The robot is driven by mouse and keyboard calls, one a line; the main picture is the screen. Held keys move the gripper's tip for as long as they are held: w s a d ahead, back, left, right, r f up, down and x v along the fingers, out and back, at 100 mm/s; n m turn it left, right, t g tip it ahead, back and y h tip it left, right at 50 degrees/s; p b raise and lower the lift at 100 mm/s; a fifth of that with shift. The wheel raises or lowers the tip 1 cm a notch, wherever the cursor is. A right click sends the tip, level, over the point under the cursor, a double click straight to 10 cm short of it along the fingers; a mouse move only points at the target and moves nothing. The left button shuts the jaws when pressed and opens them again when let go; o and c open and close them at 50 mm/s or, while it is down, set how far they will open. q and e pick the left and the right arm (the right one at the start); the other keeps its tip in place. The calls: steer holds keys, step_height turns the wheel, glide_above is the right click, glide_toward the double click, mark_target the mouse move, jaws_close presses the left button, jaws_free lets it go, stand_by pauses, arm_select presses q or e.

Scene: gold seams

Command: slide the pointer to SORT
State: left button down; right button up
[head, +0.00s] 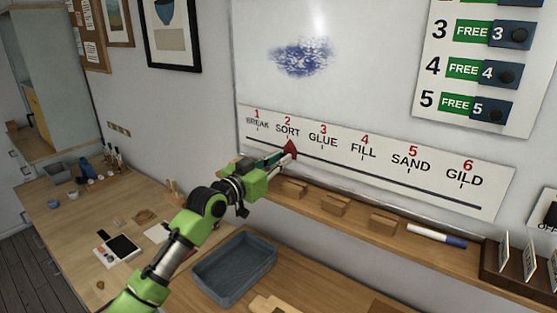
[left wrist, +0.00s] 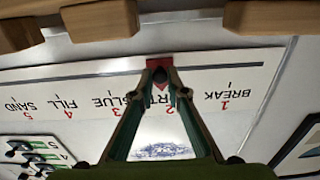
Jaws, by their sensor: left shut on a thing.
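The red pointer (head: 290,148) sits on the dark slide line of the white label strip (head: 490,186). In the head view its tip is just below the SORT mark, labelled 2, and looks about in line with it. My left gripper (head: 287,159) is shut on the pointer from the front. In the left wrist view, which is upside down, the red pointer (left wrist: 160,61) shows between and behind the fingertips of my left gripper (left wrist: 160,78). The fingers hide part of the SORT label there. My right gripper is not in view.
A wooden ledge (head: 355,226) with several wooden blocks and a marker (head: 436,236) runs below the strip. A grey tray (head: 235,268) stands on the bench under my arm. A board with FREE tags (head: 480,65) hangs at upper right.

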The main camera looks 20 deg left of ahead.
arm_select(q)
steer(key=shift+w+a+r, duration=0.1)
steer(key=shift+a+r, duration=0.05)
steer(key=shift+a, duration=0.1)
steer(key=c, duration=2.2)
jaws_free()
steer(key=shift+w+a, duration=0.2)
steer(key=shift+a, duration=0.3)
steer(key=shift+o, duration=1.1)
steer(key=shift+d, duration=0.3)
steer(key=shift+s+a+f, duration=0.1)
steer(key=shift+f, duration=0.1)
steer(key=shift+s+a, duration=0.15)
steer(key=shift+s, duration=0.1)
steer(key=v, duration=1.1)
steer(key=shift+s, duration=0.2)
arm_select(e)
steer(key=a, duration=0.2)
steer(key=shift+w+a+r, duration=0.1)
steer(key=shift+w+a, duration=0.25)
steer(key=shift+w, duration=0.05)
